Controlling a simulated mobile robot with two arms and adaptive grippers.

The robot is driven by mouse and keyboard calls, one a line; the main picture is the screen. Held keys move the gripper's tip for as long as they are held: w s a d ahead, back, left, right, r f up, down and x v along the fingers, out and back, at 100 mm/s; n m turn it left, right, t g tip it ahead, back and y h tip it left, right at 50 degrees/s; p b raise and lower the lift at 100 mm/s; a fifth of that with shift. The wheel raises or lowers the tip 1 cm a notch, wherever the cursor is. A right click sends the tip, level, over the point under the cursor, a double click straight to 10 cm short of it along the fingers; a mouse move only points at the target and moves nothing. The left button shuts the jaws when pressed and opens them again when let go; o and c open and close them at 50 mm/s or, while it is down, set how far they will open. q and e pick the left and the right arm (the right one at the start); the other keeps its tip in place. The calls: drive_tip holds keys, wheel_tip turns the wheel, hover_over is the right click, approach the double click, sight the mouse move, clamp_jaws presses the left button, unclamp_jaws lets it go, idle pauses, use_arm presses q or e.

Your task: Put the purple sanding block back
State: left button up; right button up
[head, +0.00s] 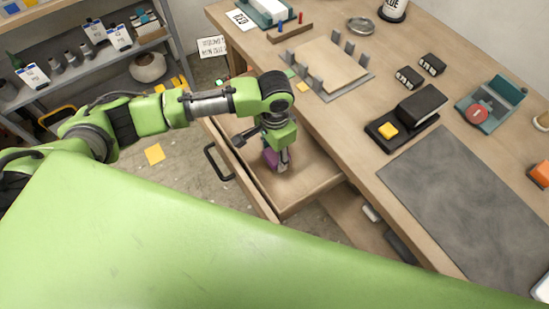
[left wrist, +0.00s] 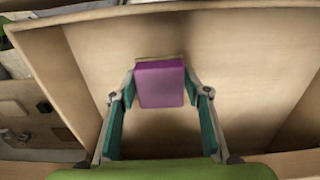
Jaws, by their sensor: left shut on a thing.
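The purple sanding block (left wrist: 160,84) is in the left wrist view, between the two fingers of my left gripper (left wrist: 160,105). My left gripper is shut on it, one finger on each side. In the head view the purple sanding block (head: 270,158) shows partly, below my left gripper (head: 277,160), inside the open wooden drawer (head: 310,182). The gripper points down into the drawer. Whether the block touches the drawer floor I cannot tell. My right gripper is not in view.
The drawer has a dark handle (head: 217,162) on its front and looks otherwise empty. The workbench (head: 350,118) beside it carries a grey mat (head: 445,200), a black box with a yellow piece (head: 388,130) and a board between posts (head: 325,66). A shelf (head: 85,60) stands at the upper left.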

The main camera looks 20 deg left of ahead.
sight(275, 160)
use_arm(q)
drive_tip(key=shift+w+f, duration=0.1)
drive_tip(key=shift+f, duration=1.5)
drive_tip(key=shift+f, duration=0.1)
drive_tip(key=o, duration=1.1)
drive_tip(key=shift+c, duration=0.2)
drive_tip(key=shift+r, duration=0.35)
wheel_tip(275, 160, up, 12)
drive_tip(key=shift+f, duration=0.25)
